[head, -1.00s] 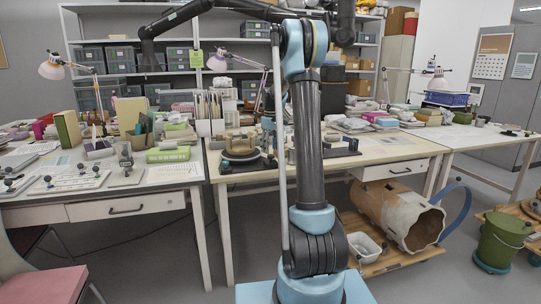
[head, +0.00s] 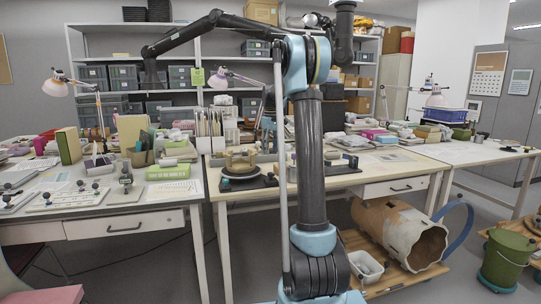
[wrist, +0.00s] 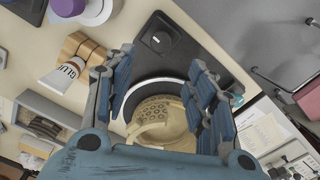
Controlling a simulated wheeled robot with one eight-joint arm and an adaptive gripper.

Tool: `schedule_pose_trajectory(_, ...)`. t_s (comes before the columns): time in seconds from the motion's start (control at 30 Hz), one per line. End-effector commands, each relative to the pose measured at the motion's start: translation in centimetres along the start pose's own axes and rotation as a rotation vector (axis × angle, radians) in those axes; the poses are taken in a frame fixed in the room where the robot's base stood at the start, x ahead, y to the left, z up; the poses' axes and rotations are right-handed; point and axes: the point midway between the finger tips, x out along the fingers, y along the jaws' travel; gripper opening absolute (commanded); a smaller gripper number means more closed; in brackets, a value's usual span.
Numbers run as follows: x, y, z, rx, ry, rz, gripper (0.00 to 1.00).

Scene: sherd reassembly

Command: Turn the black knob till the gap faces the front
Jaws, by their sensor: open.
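A round turntable on a black base stands on the middle table in the head view, with a beige ring-shaped vessel (head: 240,160) on it. In the wrist view the vessel (wrist: 158,108) shows from above, with a dotted band on its wall. Its front part is partly hidden by my gripper, and I cannot tell which way its gap faces. A black base part with a small dark knob (wrist: 155,40) lies beyond the vessel in the wrist view. My gripper (wrist: 162,95) is open, its two blue-padded fingers apart over the vessel with nothing clearly between them.
A glue tube (wrist: 62,75) and tan blocks lie left of the turntable in the wrist view. A grey tray (wrist: 45,115) is below them. In the head view a lamp (head: 58,85) and books crowd the left table. A large jar (head: 400,233) lies under the middle table.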

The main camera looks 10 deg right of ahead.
Motion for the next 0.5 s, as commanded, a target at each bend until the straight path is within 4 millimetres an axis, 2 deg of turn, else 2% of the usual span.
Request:
schedule_pose_trajectory(0.17,-1.0,0.0,0.0,0.153,0.000,0.000,0.51)
schedule_pose_trajectory(0.5,-4.3,-0.2,0.1,0.726,0.000,0.000,0.51)
